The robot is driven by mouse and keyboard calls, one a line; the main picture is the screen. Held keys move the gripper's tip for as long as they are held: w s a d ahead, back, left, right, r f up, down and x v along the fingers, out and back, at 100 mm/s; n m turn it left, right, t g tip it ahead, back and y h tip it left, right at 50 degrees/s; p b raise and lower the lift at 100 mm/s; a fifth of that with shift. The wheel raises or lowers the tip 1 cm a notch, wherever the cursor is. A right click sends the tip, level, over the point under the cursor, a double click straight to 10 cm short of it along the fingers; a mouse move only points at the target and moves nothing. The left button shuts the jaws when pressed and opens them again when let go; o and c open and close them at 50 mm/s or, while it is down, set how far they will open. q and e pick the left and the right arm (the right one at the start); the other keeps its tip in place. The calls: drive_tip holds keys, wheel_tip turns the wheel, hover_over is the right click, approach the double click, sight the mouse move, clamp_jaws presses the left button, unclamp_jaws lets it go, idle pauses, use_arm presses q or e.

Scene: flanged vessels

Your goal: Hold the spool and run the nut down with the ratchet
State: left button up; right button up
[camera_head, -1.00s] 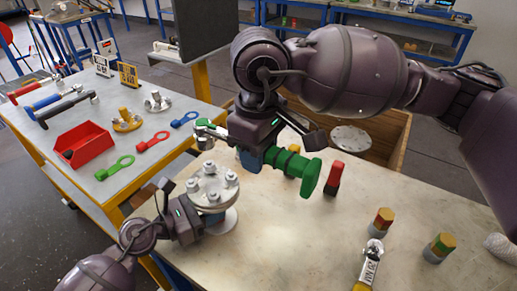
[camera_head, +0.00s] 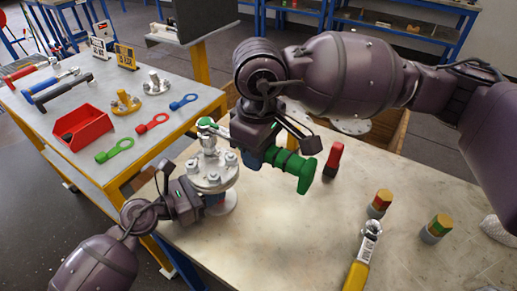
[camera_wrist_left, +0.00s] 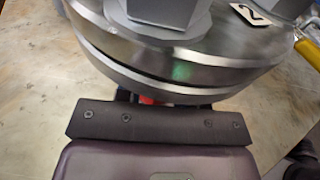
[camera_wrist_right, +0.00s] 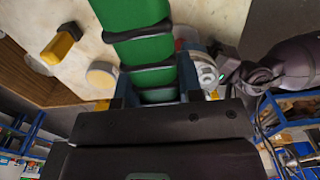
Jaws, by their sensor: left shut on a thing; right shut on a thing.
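The spool (camera_head: 213,176) stands upright on the near table, with a silver flange carrying several nuts on top. My left gripper (camera_head: 205,204) is shut on its neck, just under the flange. The left wrist view shows the flange rim (camera_wrist_left: 180,65) close above the jaws, with hex nuts and a "2" label. My right gripper (camera_head: 262,155) is shut on the green-handled ratchet (camera_head: 298,169), which also fills the right wrist view (camera_wrist_right: 145,45). The ratchet's silver head (camera_head: 207,134) is over the flange's far side, above a nut. I cannot tell whether the socket is seated.
Two banded cylinders (camera_head: 380,203) (camera_head: 437,228) and a yellow-handled wrench (camera_head: 358,272) are at the right. A side table holds a red bin (camera_head: 82,128) and several tools. The table's front middle is clear.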

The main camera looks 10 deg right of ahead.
drive_tip(key=shift+f, duration=1.15)
drive_tip(key=s+a+m, duration=0.4)
drive_tip(key=a+m, duration=0.7)
drive_tip(key=r, duration=0.5)
drive_tip(key=shift+w+d, duration=0.15)
drive_tip(key=shift+w, duration=0.1)
idle(0.4)
